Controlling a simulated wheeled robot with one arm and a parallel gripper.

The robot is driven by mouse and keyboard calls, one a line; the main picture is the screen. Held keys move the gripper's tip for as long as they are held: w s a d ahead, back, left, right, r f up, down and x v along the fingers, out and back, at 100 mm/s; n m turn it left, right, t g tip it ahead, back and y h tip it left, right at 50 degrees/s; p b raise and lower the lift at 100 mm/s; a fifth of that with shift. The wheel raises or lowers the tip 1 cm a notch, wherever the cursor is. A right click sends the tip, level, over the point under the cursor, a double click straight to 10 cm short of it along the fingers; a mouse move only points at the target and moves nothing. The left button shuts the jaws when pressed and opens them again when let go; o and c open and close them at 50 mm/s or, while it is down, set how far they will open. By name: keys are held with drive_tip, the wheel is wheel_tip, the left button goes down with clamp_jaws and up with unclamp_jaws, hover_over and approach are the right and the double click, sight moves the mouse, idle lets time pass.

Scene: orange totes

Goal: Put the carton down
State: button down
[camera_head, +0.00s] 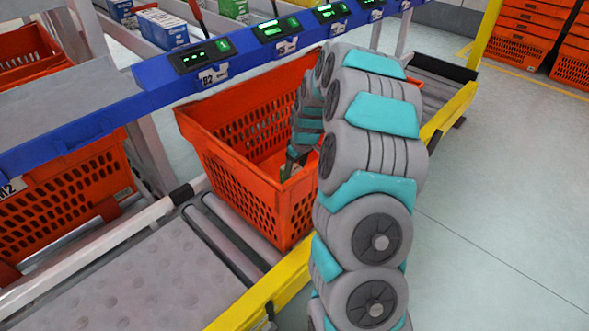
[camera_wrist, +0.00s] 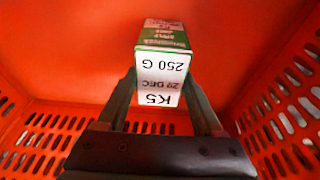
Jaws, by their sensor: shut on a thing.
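The carton (camera_wrist: 163,66) is a small green and white box with a label reading "250 G", "29 DEC" and "K5". In the wrist view it sits between the fingers of my gripper (camera_wrist: 162,98), which is shut on it. Around it are the orange walls of a tote (camera_wrist: 285,110). In the head view my arm reaches down into the orange tote (camera_head: 215,160) on the roller conveyor. There my gripper (camera_head: 290,170) is inside the tote, mostly hidden by my arm. I cannot tell whether the carton touches the tote floor.
A blue shelf beam (camera_head: 110,118) with several lit displays runs just behind and above the tote. A yellow rail (camera_head: 268,290) runs along its front. Another orange tote (camera_head: 70,190) stands at the left. Boxes (camera_head: 163,28) lie on the shelf above.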

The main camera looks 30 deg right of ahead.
drive_tip(key=shift+c, duration=0.2)
unclamp_jaws()
drive_tip(key=shift+r, duration=0.35)
drive_tip(key=a+v, duration=0.1)
drive_tip(key=v, duration=1.1)
drive_tip(key=shift+d, duration=0.45)
